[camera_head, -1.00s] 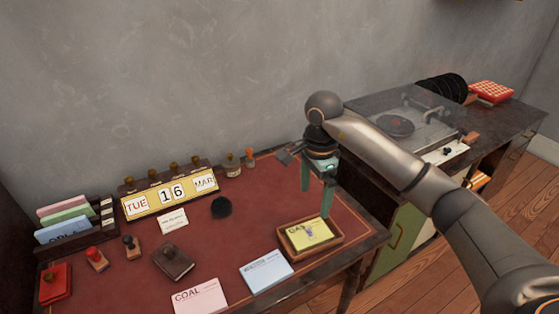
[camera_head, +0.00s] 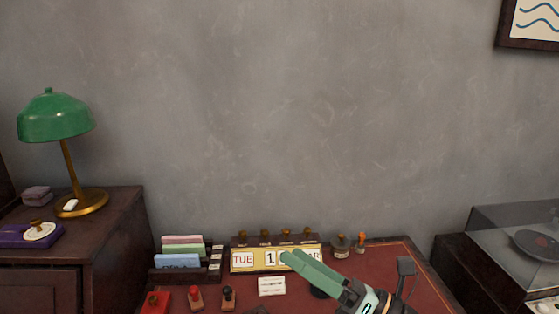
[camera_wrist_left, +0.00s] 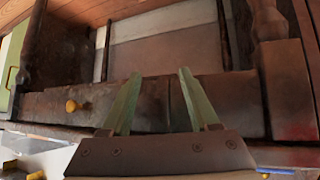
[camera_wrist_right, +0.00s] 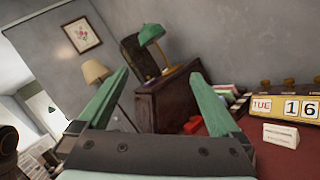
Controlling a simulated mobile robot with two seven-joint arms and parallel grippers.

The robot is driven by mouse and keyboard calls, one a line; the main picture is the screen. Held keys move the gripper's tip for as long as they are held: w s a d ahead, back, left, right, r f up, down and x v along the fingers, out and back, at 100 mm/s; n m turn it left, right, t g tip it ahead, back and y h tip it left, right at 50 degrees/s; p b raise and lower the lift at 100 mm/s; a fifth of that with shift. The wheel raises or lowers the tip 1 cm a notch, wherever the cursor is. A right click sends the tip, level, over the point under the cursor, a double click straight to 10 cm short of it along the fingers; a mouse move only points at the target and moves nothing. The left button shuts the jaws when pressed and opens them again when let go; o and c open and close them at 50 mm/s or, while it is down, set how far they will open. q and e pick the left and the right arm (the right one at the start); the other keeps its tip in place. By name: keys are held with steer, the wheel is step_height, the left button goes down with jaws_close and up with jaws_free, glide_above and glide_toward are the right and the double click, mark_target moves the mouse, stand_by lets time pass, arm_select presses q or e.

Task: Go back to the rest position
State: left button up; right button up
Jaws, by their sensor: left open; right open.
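My right gripper (camera_head: 302,265) shows at the lower middle of the head view, with green fingers pointing up and left in front of the calendar. It is open and empty; its two green fingers stand apart in the right wrist view (camera_wrist_right: 160,95). My left gripper is outside the head view. In the left wrist view my left gripper (camera_wrist_left: 155,95) is open with nothing between its fingers, facing the dark wooden desk side (camera_wrist_left: 60,110) and its legs.
The red-topped desk (camera_head: 400,262) holds a date calendar (camera_head: 243,260), a card rack (camera_head: 182,247) and stamps (camera_head: 196,298). A green lamp (camera_head: 55,118) stands on a dark cabinet (camera_head: 120,225) at left. A record player (camera_head: 535,243) is at right.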

steer(key=w+d+f+m+t+h, duration=0.1)
steer(key=d+f+m+t+h, duration=0.3)
steer(key=d+m+h, duration=0.75)
steer(key=w+d+f+m+t+h, duration=0.1)
steer(key=d+f+m+t+h, duration=0.4)
steer(key=m, duration=1.1)
steer(key=s+d+f+m+g+h, duration=0.1)
steer(key=s+f+m+g, duration=0.1)
steer(key=s+f+g, duration=0.1)
steer(key=s+d+f+m+g+h, duration=0.1)
steer(key=s+f+m+g, duration=0.2)
steer(key=f, duration=0.3)
steer(key=s+f+m+g+h, duration=0.1)
steer(key=s+f+m+g, duration=0.2)
steer(key=s+f+g, duration=0.1)
steer(key=shift+s+d+f+h, duration=0.25)
steer(key=shift+s+d+f, duration=0.15)
steer(key=shift+s+f, duration=0.35)
steer(key=s+a+f+m+g+y, duration=0.1)
steer(key=s+f+g, duration=0.2)
steer(key=s, duration=0.4)
steer(key=s+a+f+m+g+y, duration=0.1)
steer(key=s+f+m+g, duration=0.15)
steer(key=s, duration=0.35)
steer(key=w+a+f+t+y+p, duration=0.1)
steer(key=w+a+f+t+p, duration=0.2)
steer(key=p, duration=0.4)
steer(key=shift+w+a+f+n+t+y+p, duration=0.3)
steer(key=shift+w+a+f+n+t, duration=0.1)
steer(key=shift+w+a+t, duration=0.35)
